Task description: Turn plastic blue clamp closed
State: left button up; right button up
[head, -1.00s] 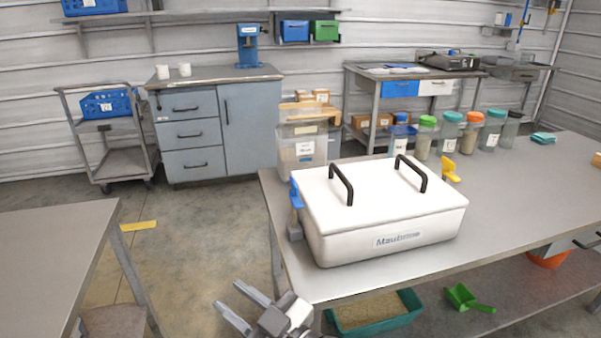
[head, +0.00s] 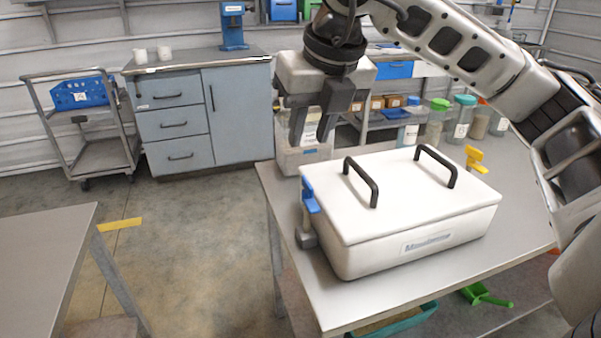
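The blue clamp (head: 309,196) is on the left side of the white lidded hopper box (head: 410,215), its blue handle standing upright above a grey base. A yellow clamp (head: 475,158) sits at the box's far right side. My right gripper (head: 311,138) hangs pointing down above the back left of the box, behind and above the blue clamp and apart from it. Its two fingers are spread with a gap between them, and nothing shows between them. My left gripper is not in the view.
The box stands on a grey table (head: 375,305) with two black handles on its lid. A clear bin (head: 290,160) stands behind the box, near my gripper. Jars (head: 461,117) line the table's back.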

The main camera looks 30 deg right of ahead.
jog(key=d+r, duration=0.1)
jog(key=d, duration=0.1)
jog(key=h, duration=0.1)
send_near(307, 182)
jog(key=shift+m, duration=0.4)
jog(key=x, duration=0.8)
jog(key=shift+w+d+f, duration=0.1)
jog(key=shift+w+f, duration=0.05)
jog(key=shift+f, duration=0.25)
grip_shut()
